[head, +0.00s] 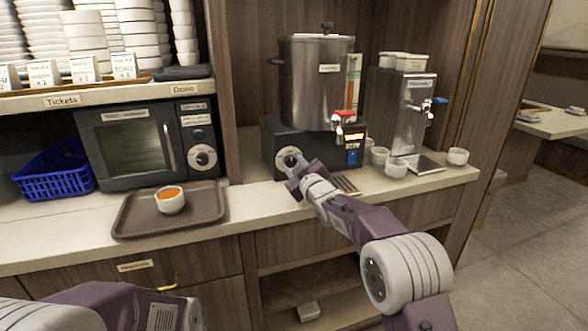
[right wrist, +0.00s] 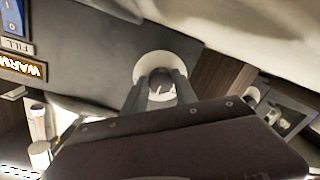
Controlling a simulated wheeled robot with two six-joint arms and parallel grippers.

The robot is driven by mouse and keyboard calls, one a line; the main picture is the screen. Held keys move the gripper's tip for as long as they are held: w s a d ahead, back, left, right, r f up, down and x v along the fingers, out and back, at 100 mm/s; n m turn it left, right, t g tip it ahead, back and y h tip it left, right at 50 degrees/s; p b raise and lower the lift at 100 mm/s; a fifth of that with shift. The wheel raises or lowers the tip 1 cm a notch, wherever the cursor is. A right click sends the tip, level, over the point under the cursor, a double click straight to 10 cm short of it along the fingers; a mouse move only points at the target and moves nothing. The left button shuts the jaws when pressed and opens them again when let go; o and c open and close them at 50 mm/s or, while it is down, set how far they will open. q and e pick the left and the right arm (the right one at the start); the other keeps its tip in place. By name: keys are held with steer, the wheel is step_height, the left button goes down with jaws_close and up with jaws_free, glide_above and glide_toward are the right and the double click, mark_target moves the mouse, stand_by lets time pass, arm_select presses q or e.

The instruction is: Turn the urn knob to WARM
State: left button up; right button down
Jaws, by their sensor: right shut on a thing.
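The steel urn (head: 317,85) stands on a black base at the back of the counter. Its knob (head: 291,159) is on the base's front, with a pale round dial around it. My right gripper (head: 294,170) is at this knob. In the right wrist view, its two dark fingers are shut on the knob (right wrist: 161,83), with the white dial (right wrist: 166,60) behind them. An orange panel reading WARM (right wrist: 22,69) shows at that view's left edge. The knob's pointer and dial marks are too small or hidden to read. My left gripper is out of view.
A brown tray (head: 126,219) with a bowl of orange sauce (head: 170,201) sits to the left, before a microwave (head: 146,146). The urn's red tap (head: 345,117) is right of the knob. White cups (head: 396,168) and a steel dispenser (head: 402,112) stand further right.

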stand_by(0.5)
steer(key=c, duration=1)
jaws_free()
steer(key=v, duration=0.9)
steer(key=shift+s, duration=0.1)
